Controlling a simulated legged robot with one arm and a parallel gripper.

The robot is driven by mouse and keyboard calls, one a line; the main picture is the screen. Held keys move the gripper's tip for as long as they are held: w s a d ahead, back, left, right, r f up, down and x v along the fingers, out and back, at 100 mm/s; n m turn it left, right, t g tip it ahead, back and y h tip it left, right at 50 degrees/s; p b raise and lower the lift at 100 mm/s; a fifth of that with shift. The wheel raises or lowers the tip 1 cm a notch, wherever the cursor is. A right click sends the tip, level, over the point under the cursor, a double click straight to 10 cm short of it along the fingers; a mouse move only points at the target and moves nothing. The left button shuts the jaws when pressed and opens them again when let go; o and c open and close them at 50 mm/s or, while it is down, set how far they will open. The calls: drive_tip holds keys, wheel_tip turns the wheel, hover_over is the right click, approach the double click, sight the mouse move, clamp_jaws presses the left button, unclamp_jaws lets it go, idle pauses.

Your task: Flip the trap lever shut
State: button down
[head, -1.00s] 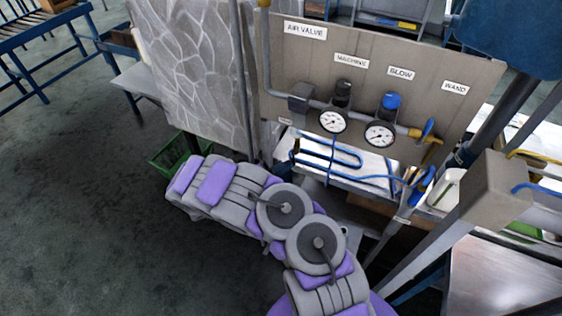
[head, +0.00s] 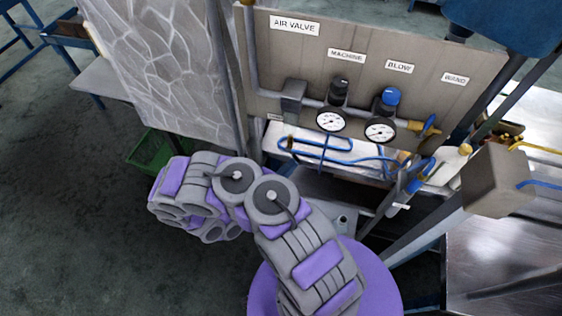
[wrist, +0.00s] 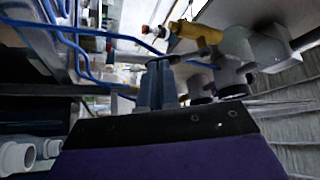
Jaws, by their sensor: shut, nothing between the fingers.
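I cannot single out the trap lever with certainty in either view. In the wrist view, my gripper (wrist: 158,75) shows as two dark blue-grey fingers held together, with nothing between them. A yellow valve fitting (wrist: 196,33) with a small orange-tipped part (wrist: 158,31) beside it shows above and beyond the fingertips. Grey-white fittings (wrist: 232,75) lie to the right of the fingers. I cannot tell whether the fingers touch anything. In the head view my gripper is hidden and only my arm shows. The air panel (head: 275,60) carries two gauges (head: 331,120) and a blue-topped regulator (head: 390,97).
Blue hoses (wrist: 68,30) cross the wrist view's upper left, and white pipe ends (wrist: 15,157) show lower left. In the head view, a narrow shelf with blue tubing (head: 325,150) lies below the panel. A white bottle (head: 452,165) stands right. Open floor (head: 70,220) is left.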

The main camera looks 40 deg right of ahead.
drive_tip(key=shift+s+d+r, duration=0.1)
drive_tip(key=shift+s+d, duration=0.05)
drive_tip(key=shift+s+d+r+n+t, duration=0.4)
drive_tip(key=shift+s+d+r+n, duration=0.35)
drive_tip(key=shift+s+n, duration=0.15)
drive_tip(key=shift+f, duration=0.1)
